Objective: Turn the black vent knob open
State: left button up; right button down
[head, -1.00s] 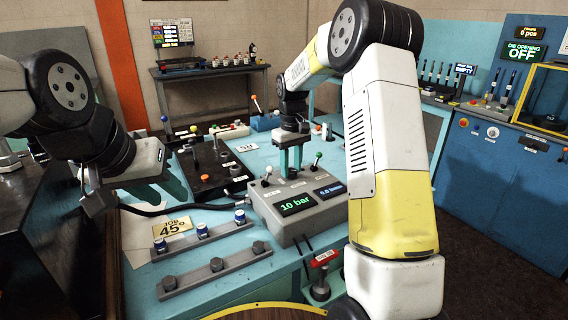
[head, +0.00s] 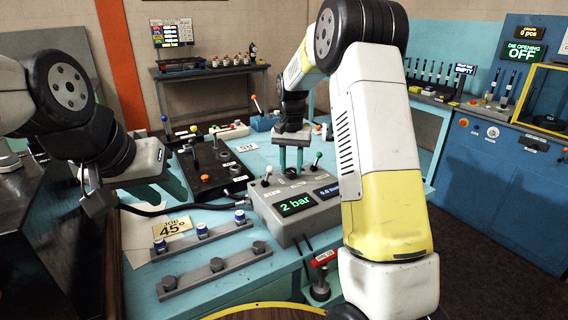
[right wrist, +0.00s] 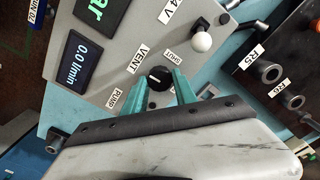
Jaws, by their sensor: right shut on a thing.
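The black vent knob (right wrist: 158,77) sits on the grey console between the VENT and SHUT labels in the right wrist view. My right gripper (right wrist: 169,82) has its green fingers around the knob and is shut on it. In the head view my right gripper (head: 291,158) reaches down to the back of the console (head: 285,233), and the knob is hidden there. The console's pressure display (head: 297,204) reads 2 bar; the flow display (right wrist: 83,55) reads 0.0 l/min. My left gripper (head: 162,188) is empty at the left, its fingers apart.
Two grey rails (head: 213,271) with fittings lie in front.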

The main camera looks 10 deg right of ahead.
aim_at(291, 170)
jog(key=shift+r+m, duration=0.1)
jog(key=shift+m, duration=0.4)
jog(key=c, duration=1)
grip_release()
notch_tip(291, 170, up, 7)
jog(key=shift+f, duration=0.1)
jog(key=shift+r, duration=0.45)
